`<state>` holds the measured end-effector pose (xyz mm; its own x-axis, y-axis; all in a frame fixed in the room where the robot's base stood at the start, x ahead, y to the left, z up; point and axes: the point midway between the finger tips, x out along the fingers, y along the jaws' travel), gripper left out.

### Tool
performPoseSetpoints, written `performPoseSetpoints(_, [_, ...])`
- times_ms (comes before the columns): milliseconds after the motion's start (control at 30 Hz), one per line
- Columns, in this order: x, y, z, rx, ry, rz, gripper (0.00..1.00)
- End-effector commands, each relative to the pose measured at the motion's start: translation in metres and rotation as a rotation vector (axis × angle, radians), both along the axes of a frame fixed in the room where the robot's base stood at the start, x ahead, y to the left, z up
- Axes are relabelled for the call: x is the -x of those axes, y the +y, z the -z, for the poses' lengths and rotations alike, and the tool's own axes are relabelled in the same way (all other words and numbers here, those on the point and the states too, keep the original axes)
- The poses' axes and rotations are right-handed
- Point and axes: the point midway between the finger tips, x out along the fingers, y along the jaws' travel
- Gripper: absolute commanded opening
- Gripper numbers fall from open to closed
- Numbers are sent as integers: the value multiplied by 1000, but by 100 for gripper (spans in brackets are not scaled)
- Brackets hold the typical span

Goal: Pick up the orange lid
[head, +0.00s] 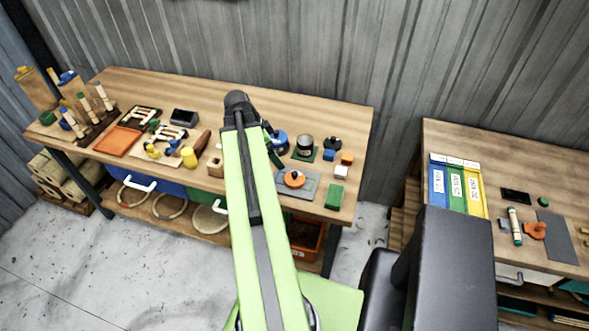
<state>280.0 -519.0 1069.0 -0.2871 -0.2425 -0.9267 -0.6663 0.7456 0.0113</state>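An orange round piece with a dark knob, which looks like the orange lid (294,179), lies on a grey mat (308,187) near the front right of the long wooden table. My green arm rises across the middle of the view and ends in a dark joint over the table, left of the lid. A dark part just right of the arm may be my gripper (271,146); it is mostly hidden behind the arm. Its fingers cannot be made out. The lid is clear of it. Another orange piece (536,230) lies on the right table.
An orange tray (118,141) and wooden tools fill the table's left. A gap separates the right table (460,139).

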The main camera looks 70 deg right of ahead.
Motion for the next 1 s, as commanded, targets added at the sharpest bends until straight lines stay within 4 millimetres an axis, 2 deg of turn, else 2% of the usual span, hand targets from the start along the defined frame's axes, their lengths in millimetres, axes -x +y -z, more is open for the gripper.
performPoseSetpoints(67, [11,-6,-4,12,-2,44,100])
performPoseSetpoints(267, [13,-7,5,14,-2,51,100])
performPoseSetpoints(367, [16,-10,20,14,-2,50,100])
performPoseSetpoints(800, [42,-33,109,14,-2,48,100])
performPoseSetpoints(1000, [46,-35,112,14,-2,45,100])
